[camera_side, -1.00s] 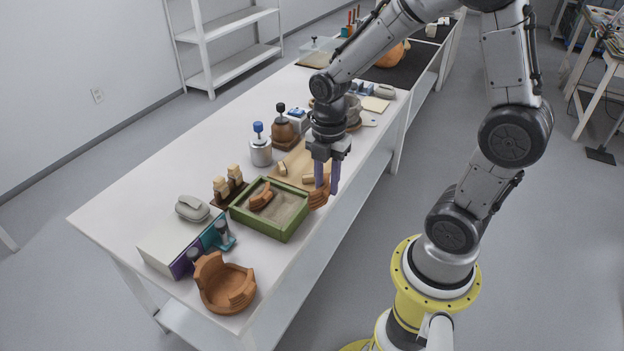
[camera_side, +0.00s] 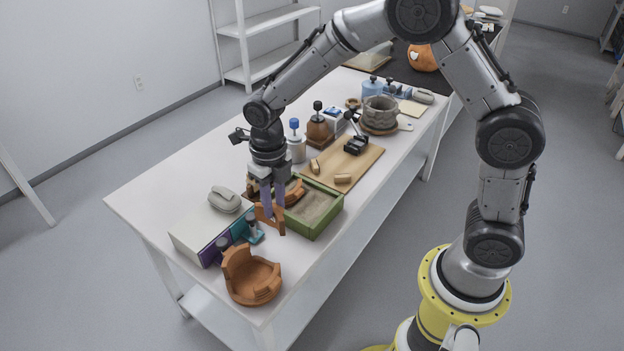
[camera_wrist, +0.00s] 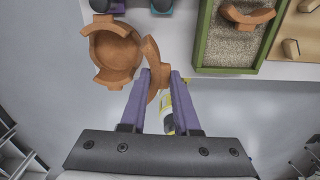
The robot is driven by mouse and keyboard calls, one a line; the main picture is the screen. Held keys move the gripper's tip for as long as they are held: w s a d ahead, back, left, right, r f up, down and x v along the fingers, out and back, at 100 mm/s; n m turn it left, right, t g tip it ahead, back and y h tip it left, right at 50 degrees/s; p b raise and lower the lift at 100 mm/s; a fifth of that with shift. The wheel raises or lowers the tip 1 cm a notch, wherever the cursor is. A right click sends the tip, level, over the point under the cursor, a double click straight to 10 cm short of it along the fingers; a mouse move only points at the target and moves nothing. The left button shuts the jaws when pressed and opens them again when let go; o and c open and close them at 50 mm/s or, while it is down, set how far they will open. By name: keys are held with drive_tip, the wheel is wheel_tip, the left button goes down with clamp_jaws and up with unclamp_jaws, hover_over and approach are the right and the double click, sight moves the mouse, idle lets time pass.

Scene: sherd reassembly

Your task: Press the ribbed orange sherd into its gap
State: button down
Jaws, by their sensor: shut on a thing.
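My gripper (camera_side: 268,208) is shut on an orange sherd (camera_side: 270,222), held upright and clear of the table, between the bowl and the sand tray. In the wrist view the held sherd (camera_wrist: 152,62) stands edge-on between the purple fingers (camera_wrist: 162,80), just right of the bowl and apart from it. The broken orange bowl (camera_side: 252,282) sits at the table's near end, with tall wall parts and lower gaps in its rim; it also shows in the wrist view (camera_wrist: 113,57). Ribs on the held sherd are hard to make out now. A second orange sherd (camera_wrist: 247,15) lies on the sand.
The green sand tray (camera_side: 322,226) stands right of my gripper. A white box (camera_side: 196,232) and teal and purple stands (camera_side: 250,234) are close behind the bowl. A wooden board (camera_side: 362,168) with small pieces lies farther back. The table edge runs close to the bowl.

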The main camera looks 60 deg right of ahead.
drive_tip(key=shift+n, duration=0.3)
drive_tip(key=shift+s+a+f, duration=0.1)
drive_tip(key=shift+a+f, duration=0.4)
drive_tip(key=shift+f, duration=0.9)
drive_tip(key=shift+s+a+f, duration=0.15)
drive_tip(key=shift+a+f, duration=0.4)
drive_tip(key=shift+f, duration=0.8)
drive_tip(key=shift+s+a+f, duration=0.1)
drive_tip(key=shift+a+f, duration=0.4)
drive_tip(key=shift+f, duration=0.9)
drive_tip(key=shift+a+f, duration=0.15)
drive_tip(key=shift+a, duration=0.2)
drive_tip(key=shift+f, duration=0.3)
drive_tip(key=c, duration=0.6)
unclamp_jaws()
drive_tip(key=shift+o, duration=0.2)
